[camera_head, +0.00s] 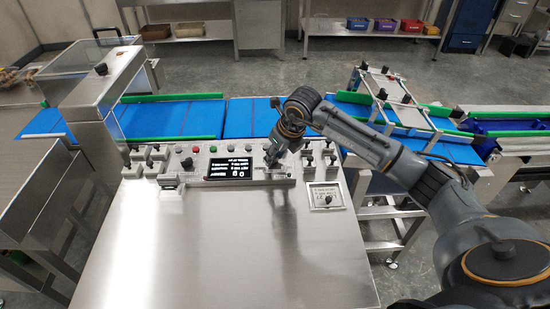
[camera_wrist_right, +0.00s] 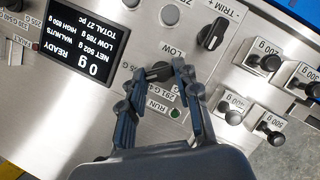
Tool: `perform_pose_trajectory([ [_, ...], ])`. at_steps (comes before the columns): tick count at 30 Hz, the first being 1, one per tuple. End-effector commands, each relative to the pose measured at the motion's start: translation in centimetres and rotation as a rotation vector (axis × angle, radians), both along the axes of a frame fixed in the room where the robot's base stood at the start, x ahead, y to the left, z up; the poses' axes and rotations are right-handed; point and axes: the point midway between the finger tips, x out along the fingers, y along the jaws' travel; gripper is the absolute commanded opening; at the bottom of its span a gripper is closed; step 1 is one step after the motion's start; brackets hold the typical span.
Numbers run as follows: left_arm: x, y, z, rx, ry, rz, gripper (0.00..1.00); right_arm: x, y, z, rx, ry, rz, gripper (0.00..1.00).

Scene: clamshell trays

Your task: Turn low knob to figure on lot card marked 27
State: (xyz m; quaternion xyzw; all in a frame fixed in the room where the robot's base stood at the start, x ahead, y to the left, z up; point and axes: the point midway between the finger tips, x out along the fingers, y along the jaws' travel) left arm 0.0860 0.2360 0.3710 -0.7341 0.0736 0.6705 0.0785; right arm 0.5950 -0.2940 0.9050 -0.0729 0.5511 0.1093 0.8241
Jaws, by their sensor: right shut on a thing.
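The low knob (camera_wrist_right: 158,71) is a small black knob on the metal panel, beside a label reading LOW. My right gripper (camera_wrist_right: 161,74) is shut on it in the right wrist view, one finger on either side. The fingers hide part of the knob and its scale. In the head view my right gripper (camera_head: 271,160) reaches down to the panel just right of the black display (camera_head: 230,167). In the wrist view the display (camera_wrist_right: 88,40) shows READY, WALNUTS, a low figure that looks like 785 g, and 0 g. I cannot make out a lot card marked 27. My left gripper is out of view.
A larger black knob (camera_wrist_right: 212,34) marked TRIM sits beside the low knob. A blue conveyor (camera_head: 250,116) runs behind the panel.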

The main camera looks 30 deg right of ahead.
Motion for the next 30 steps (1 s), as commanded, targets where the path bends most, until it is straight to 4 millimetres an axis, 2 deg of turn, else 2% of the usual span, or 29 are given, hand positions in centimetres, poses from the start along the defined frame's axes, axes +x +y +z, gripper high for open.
perform_pose_trajectory([
  [3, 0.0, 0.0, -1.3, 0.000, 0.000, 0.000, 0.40, 0.1, -0.2, -0.3, -0.002, -0.003, 0.092, 0.00],
  [15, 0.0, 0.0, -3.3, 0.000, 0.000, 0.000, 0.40, 0.3, -0.3, 0.0, 0.000, -0.004, 0.380, 0.00],
  [30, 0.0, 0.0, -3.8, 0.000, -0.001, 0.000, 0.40, 0.3, -0.4, 0.1, -0.001, -0.003, 0.509, 0.00],
])
